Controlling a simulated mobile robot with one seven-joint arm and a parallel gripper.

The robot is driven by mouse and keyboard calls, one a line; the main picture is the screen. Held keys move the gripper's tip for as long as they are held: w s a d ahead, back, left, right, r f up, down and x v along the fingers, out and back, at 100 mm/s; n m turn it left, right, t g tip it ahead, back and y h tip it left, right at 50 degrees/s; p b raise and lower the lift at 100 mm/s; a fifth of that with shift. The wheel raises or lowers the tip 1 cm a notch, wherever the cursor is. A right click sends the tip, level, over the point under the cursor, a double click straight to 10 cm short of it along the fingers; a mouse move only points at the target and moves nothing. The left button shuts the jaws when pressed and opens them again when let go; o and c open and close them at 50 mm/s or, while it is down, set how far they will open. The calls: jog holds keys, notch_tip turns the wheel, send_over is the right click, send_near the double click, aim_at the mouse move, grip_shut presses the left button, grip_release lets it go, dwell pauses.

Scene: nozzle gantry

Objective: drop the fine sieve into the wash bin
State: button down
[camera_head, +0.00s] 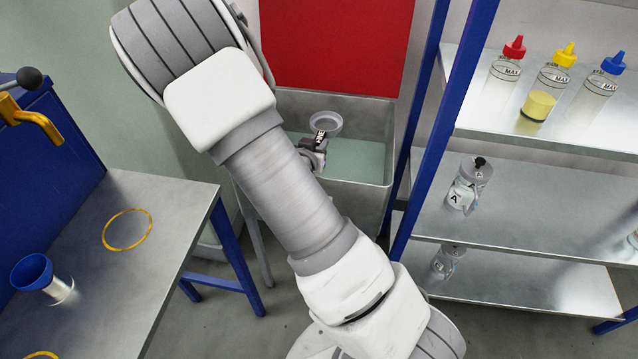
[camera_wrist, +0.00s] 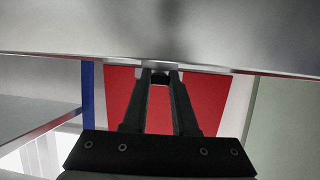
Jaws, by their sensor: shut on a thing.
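The fine sieve (camera_head: 327,122), a small round grey cup with a pale rim, is held at my gripper (camera_head: 317,146). My gripper is shut on it, and a black part with white lettering shows beside the cup. In the wrist view the fingertips (camera_wrist: 160,76) close on a small grey piece; the rest of the sieve is hard to make out there. The wash bin (camera_head: 343,105) is a grey open basin with pale green liquid or floor inside. In the head view the sieve appears over the bin's opening, near its back left. Its exact height is unclear. My arm hides the bin's left front.
A red panel (camera_head: 335,45) stands behind the bin. A blue-posted shelf (camera_head: 540,190) at right holds squeeze bottles (camera_head: 545,88) and a jar marked A (camera_head: 465,185). A metal bench (camera_head: 150,205) at left carries a blue funnel (camera_head: 33,272) and a yellow ring (camera_head: 127,230).

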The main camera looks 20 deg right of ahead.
jog(key=c, duration=0.6)
grip_release()
jog(key=shift+p+v, duration=6.5)
jog(key=shift+v, duration=2.25)
jog(key=shift+r, duration=0.1)
jog(key=shift+w, duration=0.1)
